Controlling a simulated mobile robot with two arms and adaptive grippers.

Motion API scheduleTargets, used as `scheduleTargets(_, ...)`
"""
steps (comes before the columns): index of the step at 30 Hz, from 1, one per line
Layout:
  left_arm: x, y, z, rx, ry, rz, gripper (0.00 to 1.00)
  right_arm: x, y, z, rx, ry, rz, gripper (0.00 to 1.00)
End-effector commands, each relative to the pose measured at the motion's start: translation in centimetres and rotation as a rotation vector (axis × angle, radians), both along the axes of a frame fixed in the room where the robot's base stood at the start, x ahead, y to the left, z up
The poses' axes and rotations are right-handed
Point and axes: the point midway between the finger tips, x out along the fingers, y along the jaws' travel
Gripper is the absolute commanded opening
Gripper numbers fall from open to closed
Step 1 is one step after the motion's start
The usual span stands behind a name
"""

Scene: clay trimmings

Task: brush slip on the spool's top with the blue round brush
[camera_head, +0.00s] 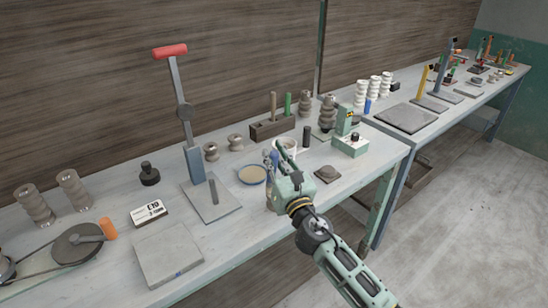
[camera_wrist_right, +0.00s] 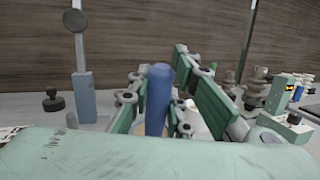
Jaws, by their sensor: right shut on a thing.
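My right gripper (camera_head: 272,162) is over the light workbench, shut on the blue brush (camera_head: 274,157). In the right wrist view the brush's blue handle (camera_wrist_right: 158,98) stands upright between the green fingers; its bristles are hidden. A blue-rimmed dish (camera_head: 252,175) of beige slip lies just left of the gripper. Two short grey-brown spools, one left (camera_head: 211,151) and one right (camera_head: 236,142), stand behind the dish, apart from the brush. I cannot tell which spool the task names. My left gripper is not in view.
A red-handled lever press (camera_head: 187,110) stands left of the dish. A white cup (camera_head: 288,143) is behind the gripper, near a wooden tool block (camera_head: 268,128). A green device (camera_head: 350,144) stands at the right. The bench front is partly clear.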

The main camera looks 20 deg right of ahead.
Motion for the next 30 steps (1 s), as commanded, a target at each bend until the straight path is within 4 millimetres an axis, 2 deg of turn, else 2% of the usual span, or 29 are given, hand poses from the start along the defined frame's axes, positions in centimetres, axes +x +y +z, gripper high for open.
scheduleTargets(11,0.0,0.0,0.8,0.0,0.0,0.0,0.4,-0.1,0.0,0.7,-0.001,0.0,0.0,0.0)
scheduleTargets(24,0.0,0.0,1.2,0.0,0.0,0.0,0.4,-1.9,-0.7,0.7,0.0,0.001,0.0,0.0)
scheduleTargets(30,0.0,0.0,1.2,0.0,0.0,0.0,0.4,-2.0,-0.7,0.8,0.0,-0.001,0.0,0.0)
